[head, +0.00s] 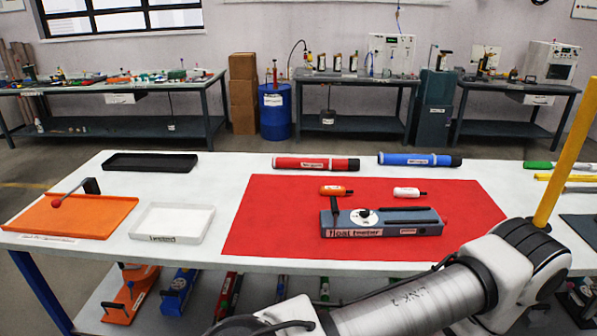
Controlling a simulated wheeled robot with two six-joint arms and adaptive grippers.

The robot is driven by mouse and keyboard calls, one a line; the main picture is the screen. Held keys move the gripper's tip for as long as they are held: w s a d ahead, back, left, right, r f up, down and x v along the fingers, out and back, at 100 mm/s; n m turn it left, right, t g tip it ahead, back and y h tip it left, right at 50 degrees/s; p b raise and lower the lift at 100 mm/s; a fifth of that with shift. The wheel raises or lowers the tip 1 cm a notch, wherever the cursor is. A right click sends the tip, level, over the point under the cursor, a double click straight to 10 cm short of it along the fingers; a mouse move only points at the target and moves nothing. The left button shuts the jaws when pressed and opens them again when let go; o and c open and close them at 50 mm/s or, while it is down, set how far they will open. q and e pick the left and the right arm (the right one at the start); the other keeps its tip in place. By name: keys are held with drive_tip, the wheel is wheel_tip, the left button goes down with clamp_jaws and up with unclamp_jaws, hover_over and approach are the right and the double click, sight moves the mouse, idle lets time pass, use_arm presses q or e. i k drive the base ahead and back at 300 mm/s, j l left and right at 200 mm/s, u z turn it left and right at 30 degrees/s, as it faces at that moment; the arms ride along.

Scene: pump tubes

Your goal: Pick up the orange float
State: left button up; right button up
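The orange float (332,190) is a small orange cylinder with a pale label and a dark tip. It lies on the red mat (270,225), at the back edge of the blue-grey float tester (382,223), close to the tester's upright black post. A similar white float (409,191) lies to its right. Nothing of mine touches the orange float. One of my arms crosses the lower right of the view with its elbow over the table's front right. Neither gripper shows in the head view.
An orange tray (72,216), a white tray (173,223) and a black tray (150,162) stand at the left. Red (315,164) and blue (418,159) pump tubes lie behind the mat. A yellow bar (570,150) slants up at the right.

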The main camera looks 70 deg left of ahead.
sight(325, 190)
drive_tip(key=u, duration=1.9)
